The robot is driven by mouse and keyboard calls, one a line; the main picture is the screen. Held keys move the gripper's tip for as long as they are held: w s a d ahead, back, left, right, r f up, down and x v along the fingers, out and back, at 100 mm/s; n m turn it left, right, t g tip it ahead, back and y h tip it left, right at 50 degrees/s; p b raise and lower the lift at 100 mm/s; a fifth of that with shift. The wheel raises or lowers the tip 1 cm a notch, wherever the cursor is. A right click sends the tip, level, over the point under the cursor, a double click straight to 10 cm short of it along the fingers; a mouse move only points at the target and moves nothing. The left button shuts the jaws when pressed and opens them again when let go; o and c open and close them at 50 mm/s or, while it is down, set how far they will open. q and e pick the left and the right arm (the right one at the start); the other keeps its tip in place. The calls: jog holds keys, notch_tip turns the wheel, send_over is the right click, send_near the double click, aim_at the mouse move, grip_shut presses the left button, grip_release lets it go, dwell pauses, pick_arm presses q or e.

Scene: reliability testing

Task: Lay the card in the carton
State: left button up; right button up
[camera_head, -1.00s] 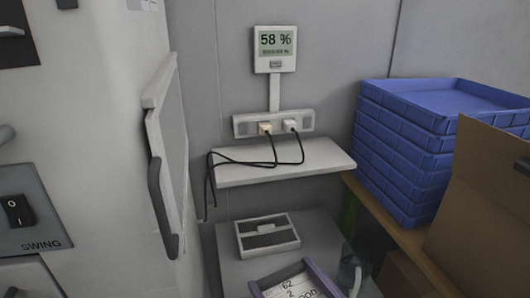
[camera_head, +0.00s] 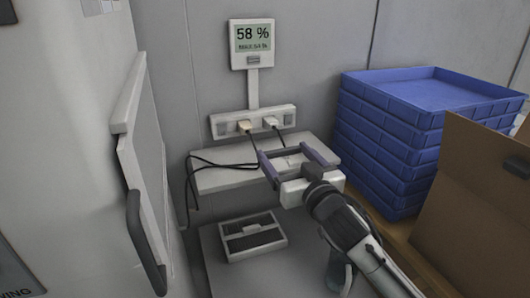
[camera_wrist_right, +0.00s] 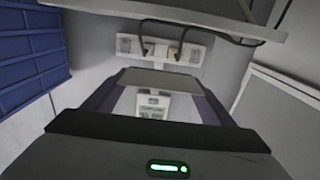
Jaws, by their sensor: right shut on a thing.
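My right gripper (camera_head: 290,158) is in front of the wall shelf, its two purple-grey fingers pointing toward the wall. It is shut on a thin flat piece, the card (camera_wrist_right: 160,80), which spans between the fingertips in the right wrist view. In the head view the card is hard to make out against the pale shelf. The carton (camera_head: 470,200) is a brown cardboard box at the right edge, partly cut off, with a tall panel facing me; its inside is hidden. The gripper is left of the carton and apart from it. My left gripper is not in view.
A stack of blue trays (camera_head: 385,150) stands behind the carton on a wooden surface. A wall shelf (camera_head: 220,180) with cables is behind my gripper, below a display (camera_head: 252,42). A grey box with dark panels (camera_head: 252,238) sits below. A handled door (camera_head: 140,180) juts out at left.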

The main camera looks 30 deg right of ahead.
jog(key=x, duration=1.3)
jog(key=shift+w+r+p, duration=0.1)
jog(key=shift+w+p, duration=0.1)
jog(key=shift+p, duration=0.2)
jog(key=shift+w+f, duration=0.25)
jog(key=shift+f, duration=0.35)
notch_tip(320, 180, down, 5)
jog(key=shift+s+f+b, duration=0.1)
jog(key=shift+b, duration=0.45)
jog(key=shift+f, duration=0.4)
jog(key=shift+f, duration=0.25)
jog(key=o, duration=1)
jog(key=shift+r, duration=0.1)
